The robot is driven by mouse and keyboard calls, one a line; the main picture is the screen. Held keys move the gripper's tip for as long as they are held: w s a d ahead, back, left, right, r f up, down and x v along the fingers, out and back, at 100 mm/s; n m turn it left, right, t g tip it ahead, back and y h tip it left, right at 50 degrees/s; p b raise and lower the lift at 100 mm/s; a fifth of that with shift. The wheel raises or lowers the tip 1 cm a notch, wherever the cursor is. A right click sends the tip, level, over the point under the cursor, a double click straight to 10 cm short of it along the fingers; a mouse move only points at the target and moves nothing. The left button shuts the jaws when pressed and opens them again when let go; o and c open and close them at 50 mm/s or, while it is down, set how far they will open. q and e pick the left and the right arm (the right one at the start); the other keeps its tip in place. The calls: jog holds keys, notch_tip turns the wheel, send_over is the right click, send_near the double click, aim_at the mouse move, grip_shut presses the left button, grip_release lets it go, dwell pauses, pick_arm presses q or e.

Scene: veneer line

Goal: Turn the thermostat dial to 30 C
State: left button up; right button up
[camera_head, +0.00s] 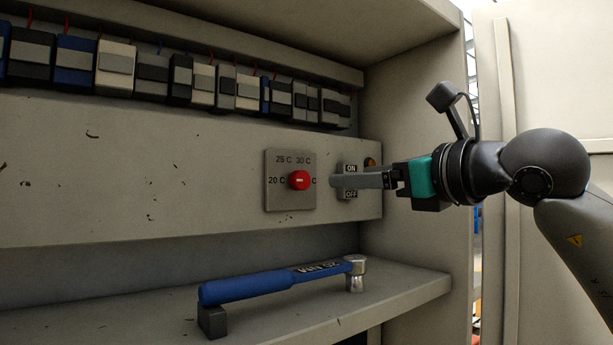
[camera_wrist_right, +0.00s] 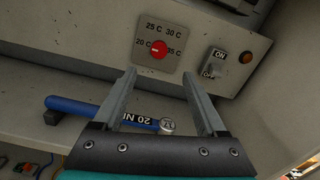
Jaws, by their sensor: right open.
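The thermostat dial (camera_head: 299,180) is a round red knob on a grey square plate (camera_head: 277,200) on the cabinet's panel. The plate reads 20 C, 25 C and 30 C, with a label at the right partly hidden by the knob or gripper; in the right wrist view that label reads 35 C. A pale mark shows on the dial (camera_wrist_right: 159,49), but its exact pointing is too small to tell. My right gripper (camera_head: 337,181) is to the right of the dial, apart from it. Its two fingers (camera_wrist_right: 160,82) are open and empty in the right wrist view. My left gripper is out of view.
An ON/OFF switch (camera_head: 350,168) and an amber lamp (camera_head: 370,162) sit right of the plate, close to my right fingers. A blue-handled torque wrench (camera_head: 275,283) lies on the shelf below. Several breakers (camera_head: 152,76) line the rail above. The cabinet's side wall (camera_head: 415,130) stands right.

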aim_at(303, 179)
jog(key=p+x, duration=0.5)
jog(key=x, duration=0.8)
jog(key=shift+w+a, duration=0.2)
jog(key=shift+a, duration=0.05)
grip_shut()
